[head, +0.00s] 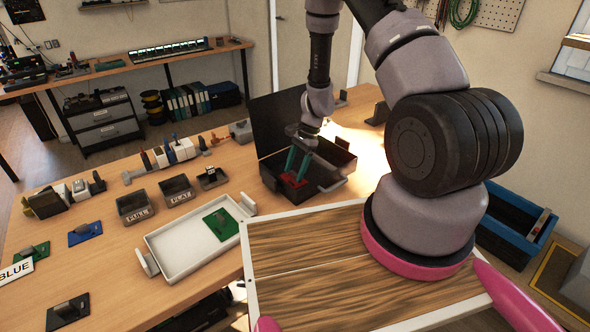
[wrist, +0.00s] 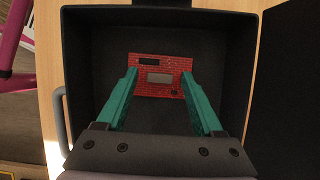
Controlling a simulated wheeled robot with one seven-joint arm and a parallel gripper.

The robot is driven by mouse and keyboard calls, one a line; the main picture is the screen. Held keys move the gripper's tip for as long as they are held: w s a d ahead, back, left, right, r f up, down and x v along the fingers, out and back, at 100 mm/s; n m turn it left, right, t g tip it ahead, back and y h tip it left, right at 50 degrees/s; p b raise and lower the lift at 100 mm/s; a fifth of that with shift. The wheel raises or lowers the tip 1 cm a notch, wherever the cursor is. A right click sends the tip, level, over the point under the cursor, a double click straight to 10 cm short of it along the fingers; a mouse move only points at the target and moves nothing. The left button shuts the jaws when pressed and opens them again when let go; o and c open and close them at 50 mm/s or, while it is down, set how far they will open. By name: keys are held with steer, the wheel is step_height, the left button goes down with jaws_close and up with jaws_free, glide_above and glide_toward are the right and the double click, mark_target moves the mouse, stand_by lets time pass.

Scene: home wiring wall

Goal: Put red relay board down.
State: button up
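The red relay board (head: 293,181) lies inside the open black case (head: 336,151) on the wooden bench. In the wrist view the red board (wrist: 160,90) appears flat on the dark case floor, with a pale grey block on its middle. My gripper (wrist: 160,74) points down into the case, its teal fingers apart. The fingertips overlap the board's left and right sides in the wrist view, and a clear gap shows between each finger and the grey block. In the head view my gripper (head: 296,168) is right over the board.
The case lid (head: 283,118) stands up at the back. A white tray (head: 178,268) with a green board (head: 221,224) is at left front. Small bins (head: 135,207) and a rail of devices (head: 172,155) lie left of the case. A wood-topped tray (head: 300,240) is in front.

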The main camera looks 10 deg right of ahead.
steer(key=shift+r, duration=0.1)
steer(key=d+r+n+t, duration=0.1)
steer(key=d+r, duration=0.1)
steer(key=r, duration=1.1)
steer(key=d+r+n+t, duration=0.1)
steer(key=d+r, duration=0.1)
steer(key=r, duration=1.1)
steer(key=s+d+r+n+t+h, duration=0.1)
steer(key=s+r+n+t, duration=0.5)
steer(key=s+r, duration=1.4)
step_height(320, 180, up, 4)
steer(key=shift+d+f+n+t+h, duration=0.15)
steer(key=shift+d+n+t+h, duration=0.3)
steer(key=shift+n, duration=0.25)
